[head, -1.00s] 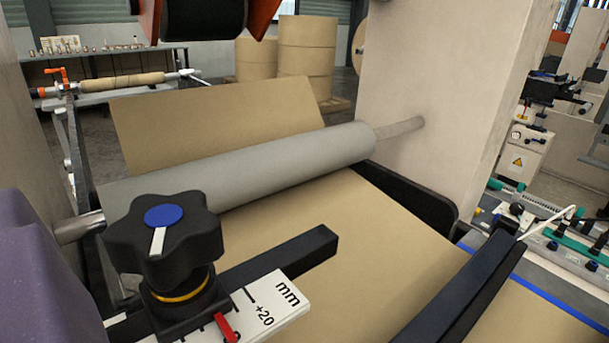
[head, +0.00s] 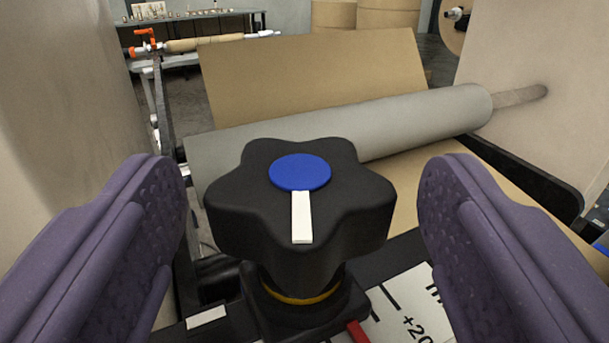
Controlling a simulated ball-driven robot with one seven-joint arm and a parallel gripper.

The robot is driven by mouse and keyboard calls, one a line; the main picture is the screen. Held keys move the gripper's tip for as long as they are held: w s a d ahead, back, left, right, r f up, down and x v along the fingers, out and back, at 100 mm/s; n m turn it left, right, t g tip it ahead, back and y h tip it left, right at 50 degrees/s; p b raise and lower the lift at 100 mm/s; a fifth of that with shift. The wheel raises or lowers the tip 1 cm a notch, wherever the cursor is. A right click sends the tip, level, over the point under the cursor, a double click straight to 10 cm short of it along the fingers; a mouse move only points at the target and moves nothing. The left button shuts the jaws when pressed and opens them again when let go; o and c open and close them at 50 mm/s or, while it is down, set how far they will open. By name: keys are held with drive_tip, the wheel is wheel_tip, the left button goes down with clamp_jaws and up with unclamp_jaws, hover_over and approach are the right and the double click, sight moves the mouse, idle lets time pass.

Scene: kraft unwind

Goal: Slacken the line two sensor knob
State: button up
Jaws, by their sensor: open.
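The sensor knob (head: 345,200) is a black, lobed star knob with a blue centre cap (head: 300,172) and a white pointer stripe (head: 302,217) that points toward the camera. It stands upright on a black block, with a yellow ring (head: 290,297) around its neck. A white mm scale (head: 405,300) lies at its lower right, partly hidden, with a red pointer (head: 358,332) on it. My gripper (head: 304,205) is open, with one purple ribbed finger on each side of the knob. A gap shows between each finger and the knob.
A grey roller (head: 430,118) with brown kraft web (head: 320,75) runs behind the knob. Pale machine walls stand at left (head: 65,90) and right (head: 530,60). A bench (head: 200,22) and large paper rolls (head: 390,16) are in the background.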

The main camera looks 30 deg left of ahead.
drive_tip(key=c, duration=1)
drive_tip(key=shift+c, duration=0.2)
drive_tip(key=shift+d+r+p, duration=0.1)
drive_tip(key=shift+p, duration=0.45)
drive_tip(key=n+y+p, duration=0.1)
drive_tip(key=g+y+p, duration=0.1)
drive_tip(key=p, duration=0.1)
drive_tip(key=shift+w+d+r+n+g+p, duration=0.1)
drive_tip(key=shift+d+r+n+g+p, duration=0.1)
drive_tip(key=shift+n+g+p, duration=0.15)
drive_tip(key=n+g+y+p, duration=0.1)
drive_tip(key=p, duration=0.1)
drive_tip(key=n+g+y+p, duration=0.1)
drive_tip(key=y+p, duration=0.1)
drive_tip(key=shift+w+d+n+g, duration=0.1)
drive_tip(key=shift+w+n+g, duration=0.1)
drive_tip(key=shift+n+g, duration=0.15)
drive_tip(key=n+g+y+p, duration=0.1)
drive_tip(key=n+g+y, duration=0.1)
drive_tip(key=g, duration=0.1)
drive_tip(key=shift+w+d+f+p, duration=0.1)
drive_tip(key=shift+w+f+p, duration=0.05)
drive_tip(key=shift+f+p, duration=0.2)
drive_tip(key=shift+w+f+n+g+y, duration=0.15)
drive_tip(key=shift+n+g+y, duration=0.65)
drive_tip(key=shift+n+g, duration=0.95)
drive_tip(key=shift+g, duration=0.45)
